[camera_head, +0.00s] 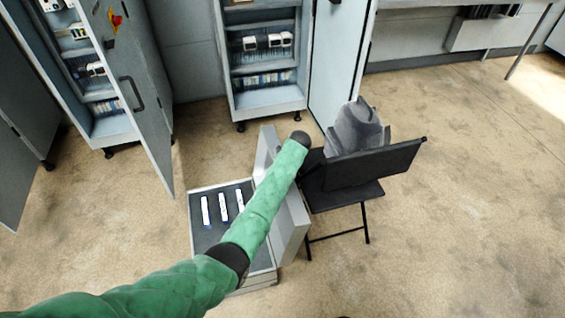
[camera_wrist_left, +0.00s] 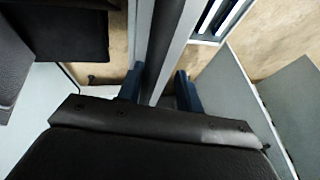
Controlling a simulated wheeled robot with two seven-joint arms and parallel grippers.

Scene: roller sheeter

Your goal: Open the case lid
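The grey case (camera_head: 196,236) stands on the floor with its lid (camera_head: 296,232) raised upright along its right side. Several white-and-blue items (camera_head: 223,207) sit in the case's dark inner tray. My left arm reaches across the case, and its wrist end is above the lid's upper edge, near the chair. In the left wrist view my left gripper (camera_wrist_left: 160,88) has its two blue fingers apart, with an edge of the lid (camera_wrist_left: 181,45) between them. A gap shows beside the right-hand finger. In the head view the fingers are hidden. My right gripper is in neither view.
A black folding chair (camera_head: 372,166) with a grey cloth item (camera_head: 354,128) stands right beside the lid. Open cabinets (camera_head: 263,60) stand behind, and a cabinet door (camera_head: 140,100) stands open at the left. The floor at the right is clear.

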